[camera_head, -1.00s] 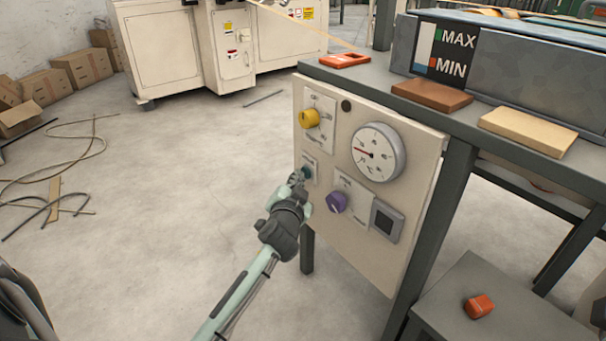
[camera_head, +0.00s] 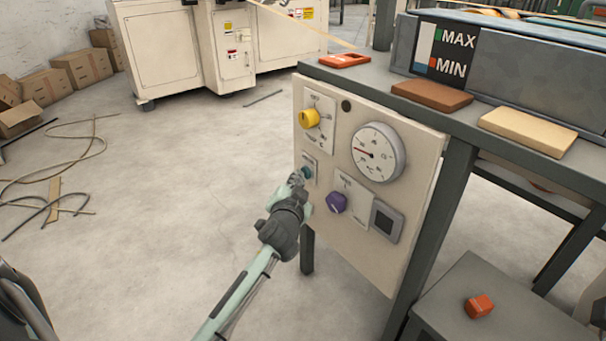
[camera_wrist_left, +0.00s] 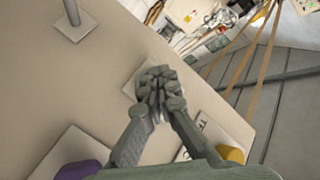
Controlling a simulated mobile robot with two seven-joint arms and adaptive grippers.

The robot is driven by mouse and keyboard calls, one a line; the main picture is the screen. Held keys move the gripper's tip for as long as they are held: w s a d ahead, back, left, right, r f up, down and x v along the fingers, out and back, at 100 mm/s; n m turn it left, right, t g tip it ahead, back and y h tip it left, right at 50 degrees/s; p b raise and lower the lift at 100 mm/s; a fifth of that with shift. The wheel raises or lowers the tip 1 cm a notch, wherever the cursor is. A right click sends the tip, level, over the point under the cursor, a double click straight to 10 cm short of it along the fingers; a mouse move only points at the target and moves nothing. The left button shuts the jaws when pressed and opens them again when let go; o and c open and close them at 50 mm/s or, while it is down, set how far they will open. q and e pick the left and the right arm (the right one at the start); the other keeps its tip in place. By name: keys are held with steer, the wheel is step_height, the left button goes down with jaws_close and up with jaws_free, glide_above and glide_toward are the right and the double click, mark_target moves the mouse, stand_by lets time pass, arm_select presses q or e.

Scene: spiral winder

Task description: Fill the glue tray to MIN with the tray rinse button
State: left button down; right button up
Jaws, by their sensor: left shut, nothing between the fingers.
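The small teal button (camera_head: 306,173) sits on a pale plate on the left part of the cream control panel (camera_head: 350,255). My left gripper (camera_head: 298,180) is shut and empty, its fingertips at the button; I cannot tell whether they press it. In the left wrist view my closed fingers (camera_wrist_left: 159,90) are in front of a pale plate (camera_wrist_left: 131,88) and hide the button. The tray level label (camera_head: 447,54) with MAX and MIN is on the grey glue tray (camera_head: 540,72); it has a blue-and-white column, a green mark by MAX and a red mark by MIN.
The panel also carries a yellow knob (camera_head: 309,118), a round gauge (camera_head: 378,152), a purple knob (camera_head: 335,202) and a grey square switch (camera_head: 384,220). Brown (camera_head: 432,95) and tan (camera_head: 528,131) blocks lie on the bench.

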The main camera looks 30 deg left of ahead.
arm_select(q)
steer(key=shift+s+a+p, duration=0.3)
steer(key=shift+s, duration=0.5)
steer(key=s, duration=0.1)
steer(key=s+a+p, duration=0.1)
steer(key=s, duration=0.1)
steer(key=s+a, duration=0.1)
steer(key=shift+s, duration=0.3)
stand_by(2.2)
steer(key=s, duration=0.1)
steer(key=s+a+b, duration=0.1)
steer(key=s, duration=0.1)
steer(key=shift+s+a, duration=0.2)
steer(key=shift+s, duration=0.05)
